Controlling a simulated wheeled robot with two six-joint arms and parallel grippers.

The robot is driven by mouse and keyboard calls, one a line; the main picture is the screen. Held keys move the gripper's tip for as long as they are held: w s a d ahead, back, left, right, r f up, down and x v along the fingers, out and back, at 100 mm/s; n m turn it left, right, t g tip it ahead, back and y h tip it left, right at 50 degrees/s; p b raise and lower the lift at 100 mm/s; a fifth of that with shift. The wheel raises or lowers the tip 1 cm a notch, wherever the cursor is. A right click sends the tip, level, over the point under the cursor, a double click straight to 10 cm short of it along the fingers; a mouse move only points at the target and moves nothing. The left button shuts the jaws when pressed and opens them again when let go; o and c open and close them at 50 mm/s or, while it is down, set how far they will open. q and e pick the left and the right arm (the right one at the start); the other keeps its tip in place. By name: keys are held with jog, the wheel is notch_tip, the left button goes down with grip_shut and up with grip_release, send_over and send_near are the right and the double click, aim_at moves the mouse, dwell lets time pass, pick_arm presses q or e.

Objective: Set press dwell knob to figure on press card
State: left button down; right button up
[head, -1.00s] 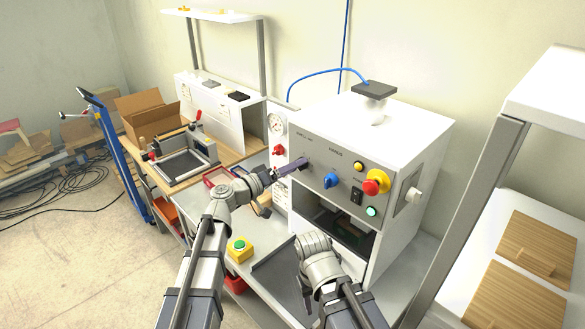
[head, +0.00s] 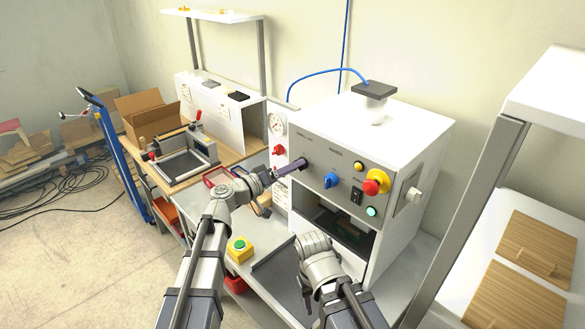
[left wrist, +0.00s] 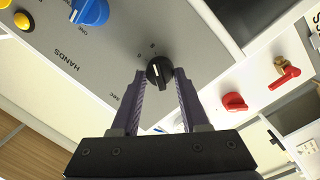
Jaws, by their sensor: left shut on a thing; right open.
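The press (head: 405,127) is a white box with a grey front panel (head: 335,158). In the left wrist view a black knob (left wrist: 158,71) with a white pointer mark sits on that panel, with small markings around it too small to read. My left gripper (head: 302,163) reaches the left part of the panel; in the left wrist view its fingers (left wrist: 160,82) stand on both sides of the black knob, shut on it. My right gripper (head: 305,296) is low in front of the press, its fingers mostly hidden. I cannot make out a press card.
The panel also bears a blue knob (head: 331,180), a red stop button (head: 374,182) on a yellow ring, a black switch (head: 356,196) and a lit green button (head: 372,211). A red valve handle (head: 279,150) is left of the press. A yellow box with a green button (head: 239,248) stands on the bench.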

pick_arm(q)
jog(key=shift+f+n+t+b, duration=0.15)
jog(key=shift+n+b, duration=0.3)
jog(key=shift+n, duration=1.45)
jog(key=shift+n+t+b, duration=0.15)
jog(key=shift+n+b, duration=0.25)
jog(key=shift+n, duration=1.8)
jog(key=shift+c, duration=2)
grip_release()
jog(key=v, duration=0.7)
jog(key=shift+s+a+f+b, duration=0.15)
jog(key=shift+s+a+b, duration=0.1)
jog(key=shift+a+b, duration=0.05)
